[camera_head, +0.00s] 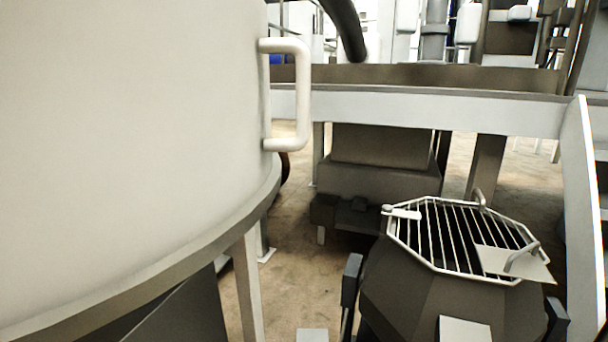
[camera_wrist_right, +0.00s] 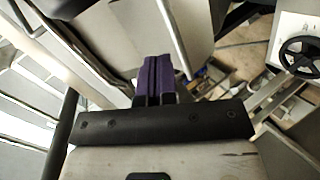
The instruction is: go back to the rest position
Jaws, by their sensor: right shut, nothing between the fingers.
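My right gripper (camera_wrist_right: 153,66) shows in the right wrist view. Its two purple fingers are together, with nothing between them. They hang in free space in front of pale machine panels and a brown floor. No gripper shows in the head view. My left gripper is in neither view.
A large white rounded machine body with a white handle (camera_head: 303,95) fills the left of the head view. A dark octagonal hopper with a wire grate (camera_head: 455,235) stands at lower right. A long white beam (camera_head: 420,110) crosses behind. The wrist view shows a black handwheel (camera_wrist_right: 301,58) at right.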

